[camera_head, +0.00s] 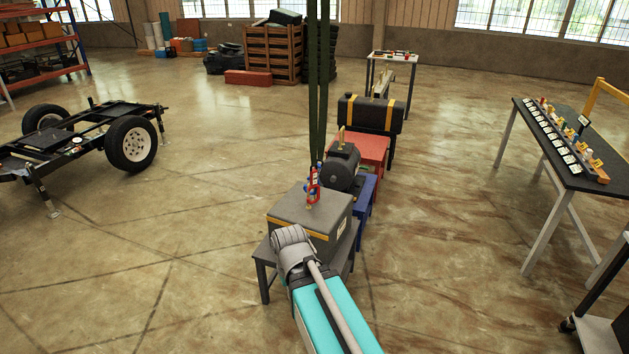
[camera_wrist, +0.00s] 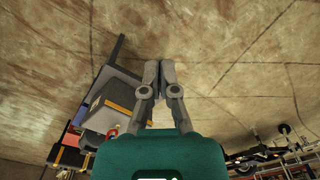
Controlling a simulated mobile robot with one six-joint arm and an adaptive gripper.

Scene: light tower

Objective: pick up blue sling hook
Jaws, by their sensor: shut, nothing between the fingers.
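The sling hook (camera_head: 313,185), red with a blue part, hangs at the lower end of dark green slings (camera_head: 318,80). It is just above the top of a grey box with a yellow stripe (camera_head: 300,224); I cannot tell whether it touches the box. My gripper (camera_wrist: 159,68) is shut and empty in the wrist view, pointing over bare floor beside the grey box (camera_wrist: 112,105). A small red patch by the box in the wrist view may be the hook, but it is too small to tell. In the head view my arm hides the gripper.
The box stands on a dark stool (camera_head: 262,262). Behind it are a dark motor (camera_head: 342,166), a red table (camera_head: 372,152) and a black tank (camera_head: 370,115). A black table (camera_head: 548,135) stands right, a trailer (camera_head: 75,140) left. Floor between is clear.

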